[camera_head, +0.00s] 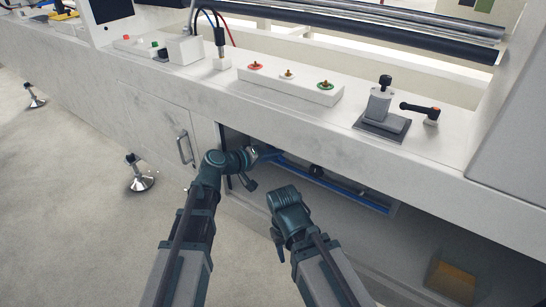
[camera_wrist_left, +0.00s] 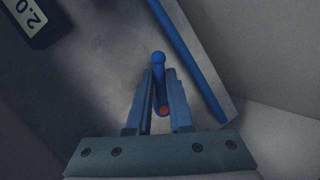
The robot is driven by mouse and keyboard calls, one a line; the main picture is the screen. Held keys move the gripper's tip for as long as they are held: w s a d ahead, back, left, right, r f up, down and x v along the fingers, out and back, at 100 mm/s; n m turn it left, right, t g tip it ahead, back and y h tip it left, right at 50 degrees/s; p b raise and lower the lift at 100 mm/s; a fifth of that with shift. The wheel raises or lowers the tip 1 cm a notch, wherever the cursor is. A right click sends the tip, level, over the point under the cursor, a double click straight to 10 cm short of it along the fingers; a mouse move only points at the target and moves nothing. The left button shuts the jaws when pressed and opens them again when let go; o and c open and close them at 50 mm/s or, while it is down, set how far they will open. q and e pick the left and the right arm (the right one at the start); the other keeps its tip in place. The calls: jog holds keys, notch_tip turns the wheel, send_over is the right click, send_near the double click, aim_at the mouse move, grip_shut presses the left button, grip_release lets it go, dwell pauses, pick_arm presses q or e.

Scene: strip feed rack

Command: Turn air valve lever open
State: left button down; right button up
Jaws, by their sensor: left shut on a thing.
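My left gripper (camera_head: 268,154) reaches into the open bay under the machine's bench. In the left wrist view its two blue fingers (camera_wrist_left: 160,100) are shut on a slim blue lever (camera_wrist_left: 158,59) with a rounded end. An orange-red spot shows low between the fingers. The lever's base and the valve body cannot be made out, and the lever is hidden in the head view. My right arm ends in front of the bay, right of the left one, apart from the machine. Its fingertips cannot be made out.
A blue pipe (camera_head: 335,182) runs along the bay and also shows in the left wrist view (camera_wrist_left: 190,60). Above, the bench carries a button box (camera_head: 290,84) and a black-handled lever (camera_head: 420,110). A cabinet door (camera_head: 150,125) is left.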

pick_arm(q)
jog(key=shift+s+d+r+n+h+b, duration=0.1)
jog(key=shift+r+n+h+b, duration=0.3)
jog(key=shift+n+h, duration=0.4)
jog(key=shift+r+n+h+b, duration=0.3)
jog(key=shift+n+h+b, duration=0.2)
jog(key=shift+n, duration=0.6)
jog(key=shift+r, duration=0.1)
jog(key=c, duration=0.8)
grip_release()
jog(key=p+v, duration=0.2)
jog(key=v, duration=1.2)
jog(key=shift+p, duration=0.3)
jog(key=shift+r, duration=0.15)
